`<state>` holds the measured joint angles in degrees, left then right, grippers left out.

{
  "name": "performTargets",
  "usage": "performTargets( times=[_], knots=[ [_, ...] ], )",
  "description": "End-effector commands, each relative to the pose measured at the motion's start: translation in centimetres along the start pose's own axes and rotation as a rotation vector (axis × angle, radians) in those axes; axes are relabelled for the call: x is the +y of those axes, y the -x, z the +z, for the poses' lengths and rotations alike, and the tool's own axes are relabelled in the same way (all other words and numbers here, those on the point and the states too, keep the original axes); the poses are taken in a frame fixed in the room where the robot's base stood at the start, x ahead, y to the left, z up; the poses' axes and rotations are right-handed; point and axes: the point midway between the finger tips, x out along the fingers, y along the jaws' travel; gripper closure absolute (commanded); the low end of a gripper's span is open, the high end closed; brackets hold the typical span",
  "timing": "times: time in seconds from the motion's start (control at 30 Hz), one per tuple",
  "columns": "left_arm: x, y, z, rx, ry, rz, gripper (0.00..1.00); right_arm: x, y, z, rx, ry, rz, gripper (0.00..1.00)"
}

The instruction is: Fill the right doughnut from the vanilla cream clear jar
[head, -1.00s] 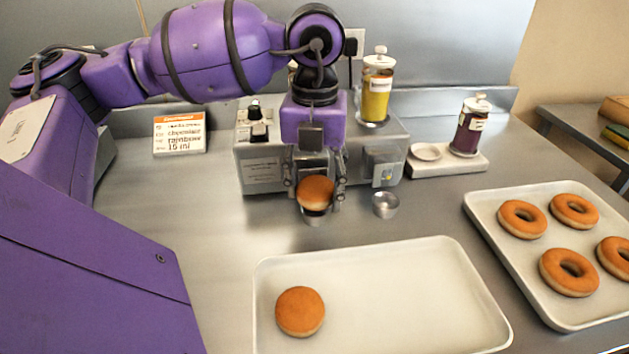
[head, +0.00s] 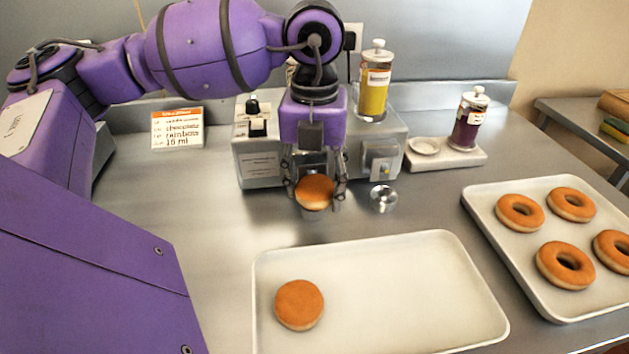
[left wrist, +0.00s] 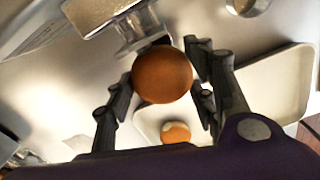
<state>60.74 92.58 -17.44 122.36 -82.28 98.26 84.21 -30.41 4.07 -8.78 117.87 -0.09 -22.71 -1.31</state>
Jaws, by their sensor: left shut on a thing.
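My left gripper (head: 317,188) is shut on a round doughnut without a hole (head: 315,192), held in front of the grey filling machine (head: 259,162). In the left wrist view the same doughnut (left wrist: 162,75) sits between the fingers, close to the machine's metal front. Whether a nozzle enters it is hidden. Another doughnut (head: 299,304) lies on the left part of the near tray (head: 420,290). A clear jar of yellow filling (head: 374,92) stands upright on the machine's right side; its label is too small to read. My right gripper is not in view.
A small metal cup (head: 383,198) stands right of the held doughnut. A jar of dark filling (head: 469,122) and a small dish (head: 424,146) are on a pale base. Ring doughnuts fill the right tray (head: 490,249). A printed card (head: 178,129) stands at the back left.

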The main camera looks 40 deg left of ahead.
Motion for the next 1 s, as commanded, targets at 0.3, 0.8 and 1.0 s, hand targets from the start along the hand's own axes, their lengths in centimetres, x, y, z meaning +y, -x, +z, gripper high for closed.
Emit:
performTargets(
  times=[0.3,0.8,1.0],
  knots=[
    [0.0,0.0,0.0,0.000,0.000,0.000,0.76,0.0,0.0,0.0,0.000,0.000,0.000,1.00],
    [-0.5,0.1,-2.0,-0.001,-0.002,-0.001,0.76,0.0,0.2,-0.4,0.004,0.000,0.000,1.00],
    [-0.9,0.1,-3.2,0.000,-0.003,-0.001,0.76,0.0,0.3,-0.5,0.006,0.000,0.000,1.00]
  ],
)
